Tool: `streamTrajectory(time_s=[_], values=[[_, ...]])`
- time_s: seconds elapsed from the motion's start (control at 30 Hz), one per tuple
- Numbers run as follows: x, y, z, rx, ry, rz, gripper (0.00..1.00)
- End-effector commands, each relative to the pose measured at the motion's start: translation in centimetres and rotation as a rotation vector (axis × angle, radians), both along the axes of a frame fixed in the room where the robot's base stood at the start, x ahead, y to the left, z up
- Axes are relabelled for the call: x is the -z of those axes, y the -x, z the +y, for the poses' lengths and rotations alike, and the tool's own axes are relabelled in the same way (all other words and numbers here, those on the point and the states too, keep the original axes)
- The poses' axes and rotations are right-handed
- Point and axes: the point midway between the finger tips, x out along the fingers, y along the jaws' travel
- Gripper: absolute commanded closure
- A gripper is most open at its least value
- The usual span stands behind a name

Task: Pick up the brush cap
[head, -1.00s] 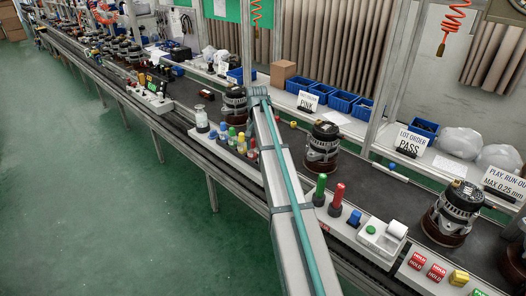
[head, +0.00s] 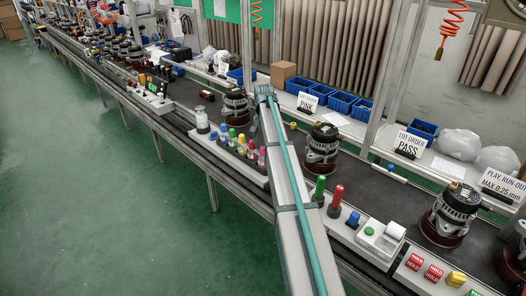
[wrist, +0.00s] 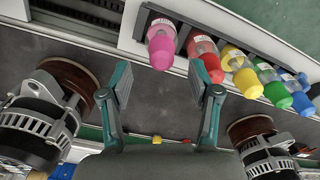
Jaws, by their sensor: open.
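In the wrist view my gripper (wrist: 160,82) is open and empty, its two teal fingers apart over the dark belt. A bottle with a pink cap (wrist: 162,53) stands just beyond the fingertips, roughly centred between them and apart from them. Bottles with red (wrist: 211,70), yellow (wrist: 247,82), green (wrist: 277,93) and blue (wrist: 301,103) caps continue the row to the right. I cannot tell for certain which part is the brush cap; these coloured caps may be such. In the head view the pink-capped bottle (head: 262,155) stands left of my arm, and my gripper is hidden.
Alternators flank the gripper at left (wrist: 38,120) and right (wrist: 265,150) in the wrist view. A grey rack (wrist: 225,28) holds the bottles. In the head view a "PINK" sign (head: 307,102) stands on the shelf behind. Red and green pillars (head: 337,198) stand right of my arm.

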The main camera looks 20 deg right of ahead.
Motion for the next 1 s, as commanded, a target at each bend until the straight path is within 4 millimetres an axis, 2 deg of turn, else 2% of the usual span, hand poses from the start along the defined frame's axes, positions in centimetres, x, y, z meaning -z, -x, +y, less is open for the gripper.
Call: streamTrajectory(time_s=[0.3,0.53,0.83,1.0], values=[[3.6,-0.1,0.1,0.000,-0.001,0.001,0.38],[3.8,-0.2,0.1,0.000,0.001,-0.001,0.38],[3.8,-0.2,0.1,0.000,0.000,0.000,0.85],[3.8,-0.2,0.1,0.000,0.000,0.000,0.85]])
